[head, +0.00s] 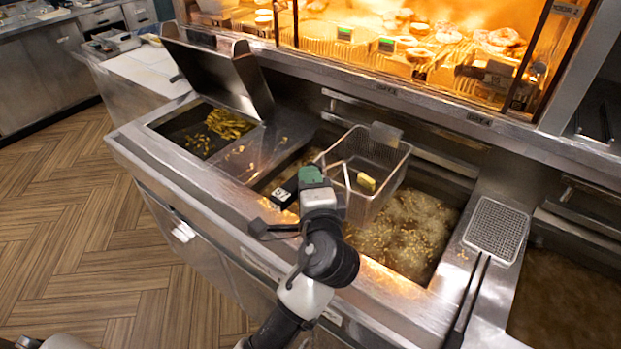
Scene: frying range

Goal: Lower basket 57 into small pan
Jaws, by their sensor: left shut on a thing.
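A wire basket (377,190) hangs upright over the fryer vat, its rim above the bubbling oil (405,235). A small yellow piece lies inside it. The number 57 is not readable on it. My left gripper (292,193) is at the near left side of the basket, shut on what looks like its handle; my wrist hides the grip. A smaller pan (173,129) with yellow fries (228,124) is sunk in the counter to the left, under a raised metal lid (222,75). I cannot tell which vessel is the small pan. My right gripper is out of view.
A flat mesh skimmer (497,229) with dark handles lies right of the vat. Another oil vat (565,295) is at the far right. A lit food display (400,45) stands behind. Scattered crumbs lie on the steel counter. Wooden floor (70,220) is clear at left.

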